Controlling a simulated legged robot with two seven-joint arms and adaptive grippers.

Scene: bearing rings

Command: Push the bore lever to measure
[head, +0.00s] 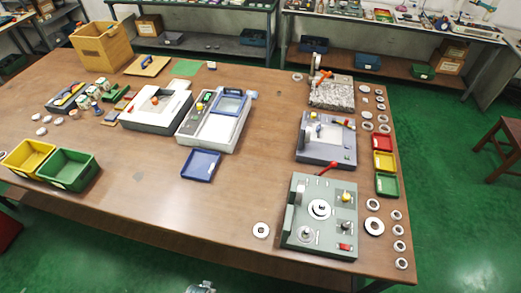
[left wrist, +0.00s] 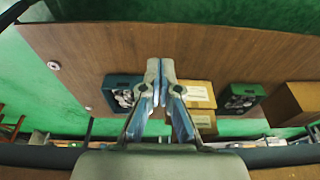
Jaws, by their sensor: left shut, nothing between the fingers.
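A grey-green bore gauge station (head: 318,232) stands at the near right of the table. A ring (head: 320,209) sits at its centre, and a red-tipped lever (head: 328,168) rises at its back edge. I cannot tell for sure that this is the bore lever. A yellow knob (head: 346,197) and a red part (head: 344,246) are also on the station. My left gripper (left wrist: 160,68) is shut and empty in the left wrist view, away from the station. A small grey-blue piece at the head view's bottom edge may be part of it. My right gripper is not in view.
Several loose rings (head: 374,226) lie right of the station, and one ring (head: 261,230) lies left of it. A blue-grey station (head: 326,153) and a granite block (head: 332,92) stand behind. Red, yellow and green trays (head: 386,185) line the right. The front middle table is clear.

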